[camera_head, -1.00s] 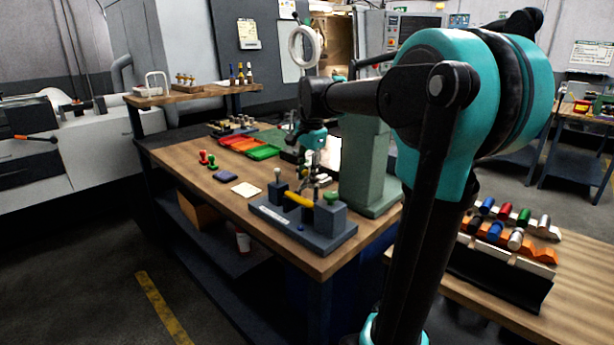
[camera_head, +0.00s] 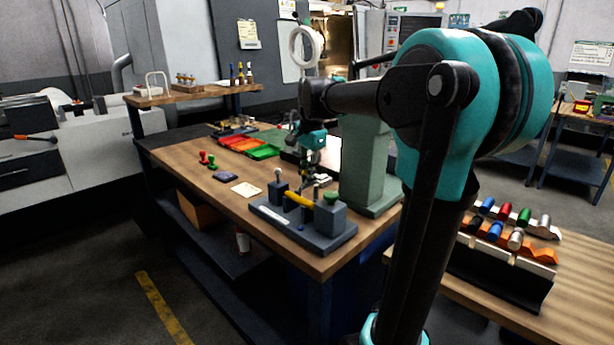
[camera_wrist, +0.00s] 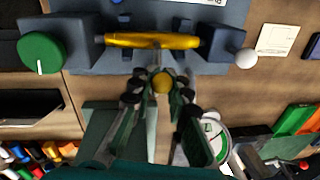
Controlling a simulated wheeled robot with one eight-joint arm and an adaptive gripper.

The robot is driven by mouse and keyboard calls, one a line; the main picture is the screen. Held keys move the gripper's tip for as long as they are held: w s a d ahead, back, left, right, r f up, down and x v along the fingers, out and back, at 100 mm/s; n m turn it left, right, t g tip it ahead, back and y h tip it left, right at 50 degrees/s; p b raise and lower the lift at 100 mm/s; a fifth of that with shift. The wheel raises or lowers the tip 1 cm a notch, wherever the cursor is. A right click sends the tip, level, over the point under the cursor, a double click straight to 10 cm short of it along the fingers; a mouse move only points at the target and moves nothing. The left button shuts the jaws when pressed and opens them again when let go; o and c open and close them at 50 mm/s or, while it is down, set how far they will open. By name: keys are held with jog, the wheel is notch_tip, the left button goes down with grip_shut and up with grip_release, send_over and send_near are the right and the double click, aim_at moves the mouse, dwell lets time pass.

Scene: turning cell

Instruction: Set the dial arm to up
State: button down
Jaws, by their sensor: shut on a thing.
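My gripper (camera_wrist: 158,80) is shut on a small yellow ball knob (camera_wrist: 162,84) at the end of a short stem. The stem runs toward a yellow bar (camera_wrist: 125,41) on the dark grey fixture (camera_wrist: 88,66). A round dial face (camera_wrist: 213,132), white with green and red marks, shows partly behind the right finger in the wrist view. I cannot tell whether it belongs to the held knob. In the head view, my gripper (camera_head: 317,168) is above the back of the fixture (camera_head: 310,236), and the held knob is too small to make out.
The fixture also carries a green knob with a white line (camera_wrist: 41,54) and a white ball (camera_wrist: 245,58). A green column (camera_head: 370,165) stands close to the right of my gripper. Red and green trays (camera_head: 264,152) and stamps (camera_head: 203,157) lie farther left on the bench.

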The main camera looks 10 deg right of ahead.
jog(key=shift+w+d+r+g+y, duration=0.2)
jog(key=shift+d+g+y, duration=0.1)
jog(key=shift+y, duration=0.3)
jog(key=shift+w+d+r+g+y, duration=0.1)
jog(key=shift+w+r+g+y, duration=0.05)
jog(key=shift+g+y, duration=0.4)
jog(key=c, duration=1.4)
grip_release()
jog(key=shift+c, duration=0.2)
jog(key=v, duration=1.2)
